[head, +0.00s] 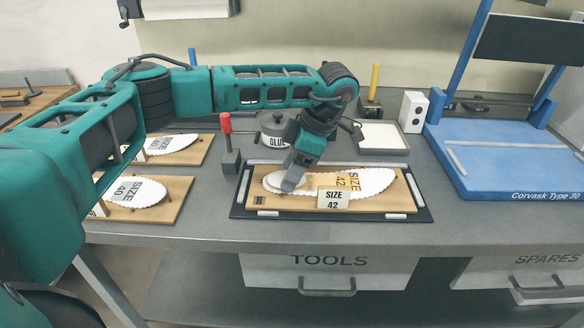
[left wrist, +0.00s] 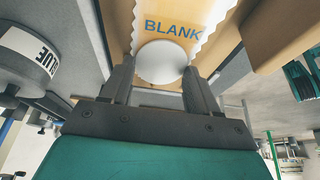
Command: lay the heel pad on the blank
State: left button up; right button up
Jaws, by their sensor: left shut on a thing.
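The blank (head: 375,181) is a long insole shape with white scalloped edges and a tan middle, lying on the wooden size 42 board. In the left wrist view the blank (left wrist: 172,28) shows its printed word BLANK. My left gripper (head: 290,186) points down over the blank's left end. The heel pad (left wrist: 161,60), pale and rounded, is held between its two fingers. I cannot tell whether the pad touches the blank. My right gripper is not in view.
The size 42 board sits in a dark tray (head: 424,213). Behind it are a glue pot (head: 278,127) and a pale tray (head: 384,137). A red-handled tool (head: 226,125) stands left, near the size 40 board (head: 172,191). A blue press (head: 500,165) stands right.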

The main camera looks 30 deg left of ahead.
pick_arm(q)
jog(key=shift+f, duration=0.3)
jog(key=o, duration=0.7)
jog(key=shift+c, duration=0.2)
jog(key=o, duration=0.4)
jog(key=shift+s, duration=0.1)
jog(key=shift+c, duration=0.2)
jog(key=shift+d+r, duration=0.1)
jog(key=shift+r, duration=0.3)
jog(key=p+v, duration=0.1)
jog(key=v, duration=1.1)
